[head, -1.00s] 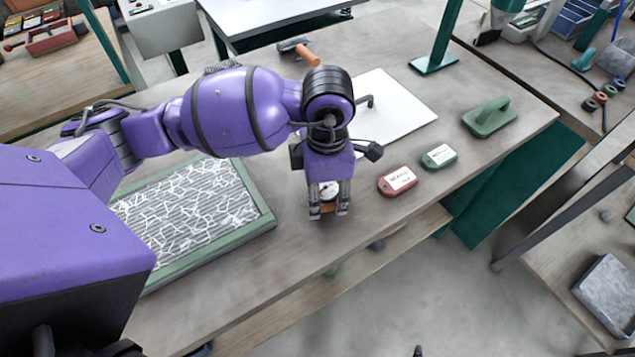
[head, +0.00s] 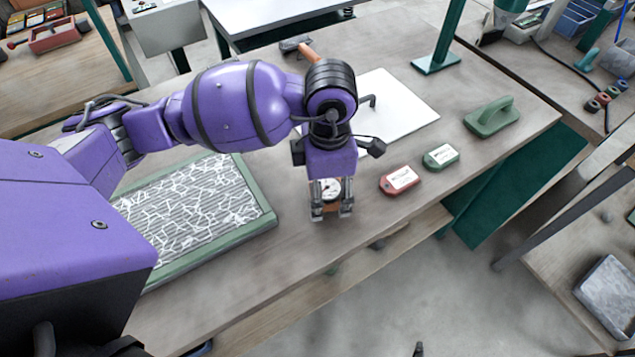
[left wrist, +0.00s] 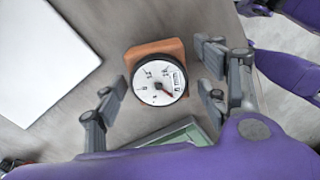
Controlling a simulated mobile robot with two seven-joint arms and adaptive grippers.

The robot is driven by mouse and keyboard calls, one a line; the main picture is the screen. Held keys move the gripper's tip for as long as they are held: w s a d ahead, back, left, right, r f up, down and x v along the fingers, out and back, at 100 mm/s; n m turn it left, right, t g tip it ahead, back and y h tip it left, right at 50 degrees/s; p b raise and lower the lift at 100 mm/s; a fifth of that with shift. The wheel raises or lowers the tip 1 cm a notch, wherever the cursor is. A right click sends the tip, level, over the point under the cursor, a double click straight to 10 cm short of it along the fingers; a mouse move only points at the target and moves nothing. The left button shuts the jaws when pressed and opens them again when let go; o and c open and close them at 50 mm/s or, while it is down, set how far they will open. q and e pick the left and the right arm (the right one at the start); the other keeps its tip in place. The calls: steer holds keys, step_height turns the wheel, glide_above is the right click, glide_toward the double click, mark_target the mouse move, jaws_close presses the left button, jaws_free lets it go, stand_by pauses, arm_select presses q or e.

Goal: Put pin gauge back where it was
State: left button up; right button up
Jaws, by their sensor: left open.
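In the head view the gauge (head: 331,190) shows partly between the fingers of my left gripper (head: 332,212). In the left wrist view my left gripper (left wrist: 163,95) is open, with one finger pair on each side of the gauge and gaps between. My right gripper is not in view.
A green-framed panel with white fibres (head: 262,218) lies left of the gauge. A red tag (head: 399,180), a green tag (head: 440,157), a white board (head: 405,115) and a green handled float (head: 491,121) lie to the right. A hammer (head: 300,48) lies behind.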

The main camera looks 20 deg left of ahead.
mark_target(327, 188)
arm_select(q)
step_height(327, 188, up, 11)
steer(key=shift+r, duration=0.2)
stand_by(0.6)
